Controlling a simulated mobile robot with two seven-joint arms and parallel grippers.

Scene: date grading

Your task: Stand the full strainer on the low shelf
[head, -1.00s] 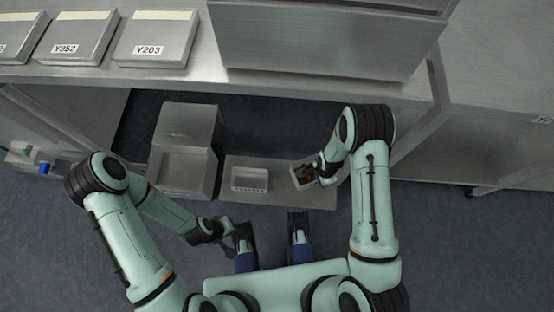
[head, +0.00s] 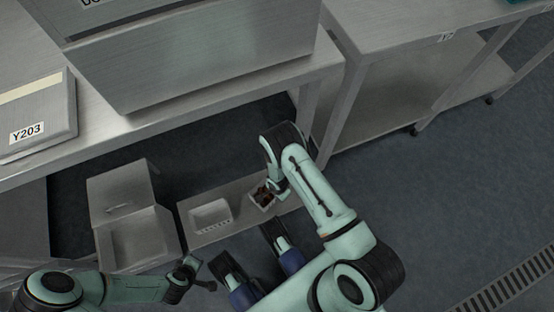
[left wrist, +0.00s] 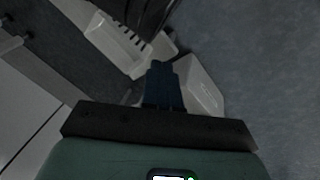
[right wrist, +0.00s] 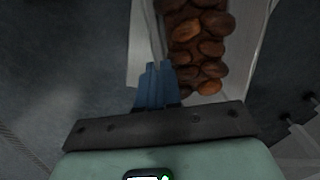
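The full strainer (head: 262,199) is a small pale container of brown dates, at the low grey board's right end in the head view. In the right wrist view the strainer (right wrist: 252,45) fills the top middle, dates heaped inside. My right gripper (right wrist: 156,72) has its blue fingers together on the strainer's near wall; in the head view it (head: 274,188) is partly hidden by its wrist. I cannot tell whether the strainer is lifted. A low shelf (head: 380,125) is under the table at right, bare. My left gripper (head: 195,271), with blue fingers together (left wrist: 162,85), looks empty.
An empty white container (head: 210,214) sits on the low grey board (head: 192,239). A grey box (head: 130,225) stands left of it. The workbench (head: 180,120) overhangs behind, and its leg (head: 312,110) stands between the board and the shelf.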

